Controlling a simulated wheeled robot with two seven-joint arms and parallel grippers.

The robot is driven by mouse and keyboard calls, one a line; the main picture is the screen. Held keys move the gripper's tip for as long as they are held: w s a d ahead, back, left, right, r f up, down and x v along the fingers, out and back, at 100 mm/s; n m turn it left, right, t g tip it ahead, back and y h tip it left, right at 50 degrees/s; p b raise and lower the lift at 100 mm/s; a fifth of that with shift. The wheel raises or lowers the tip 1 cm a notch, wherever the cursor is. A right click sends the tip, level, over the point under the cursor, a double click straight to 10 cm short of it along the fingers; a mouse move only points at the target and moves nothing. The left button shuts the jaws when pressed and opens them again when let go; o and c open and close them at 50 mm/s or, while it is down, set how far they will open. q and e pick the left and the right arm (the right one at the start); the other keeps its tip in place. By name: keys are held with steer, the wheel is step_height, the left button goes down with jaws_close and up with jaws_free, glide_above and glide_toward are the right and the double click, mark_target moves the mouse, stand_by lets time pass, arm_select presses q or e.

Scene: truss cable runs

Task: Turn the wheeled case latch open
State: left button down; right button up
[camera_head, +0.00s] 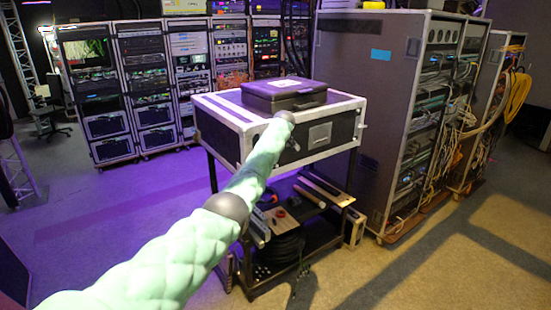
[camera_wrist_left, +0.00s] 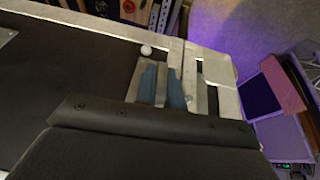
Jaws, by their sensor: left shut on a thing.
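The wheeled case (camera_head: 225,125) is black with pale edges and sits on a dark cart. Its dark panel (camera_wrist_left: 60,55) and pale edge (camera_wrist_left: 85,18) fill much of the left wrist view. My left gripper (camera_head: 291,146) is at the case's front face, small and partly hidden by my wrist in the head view. In the left wrist view the blue-grey fingers of my left gripper (camera_wrist_left: 162,88) are closed on the metal latch (camera_wrist_left: 160,86) near the case's corner. The fingers hide part of the latch, and I cannot tell how far it is turned. My right gripper is out of view.
A smaller black case (camera_head: 284,94) lies on top. The cart's lower shelf (camera_head: 300,236) holds coiled cable and tools. A tall equipment rack (camera_head: 365,100) stands close on the right, and more racks (camera_head: 150,85) stand behind.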

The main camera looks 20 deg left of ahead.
arm_select(q)
steer(key=shift+f, duration=0.2)
steer(key=shift+g, duration=0.3)
steer(key=c, duration=1.5)
jaws_free()
steer(key=shift+r, duration=0.1)
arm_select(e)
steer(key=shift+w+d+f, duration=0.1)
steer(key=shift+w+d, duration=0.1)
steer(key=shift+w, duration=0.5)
arm_select(q)
steer(key=shift+r+b, duration=0.1)
steer(key=shift+b, duration=0.2)
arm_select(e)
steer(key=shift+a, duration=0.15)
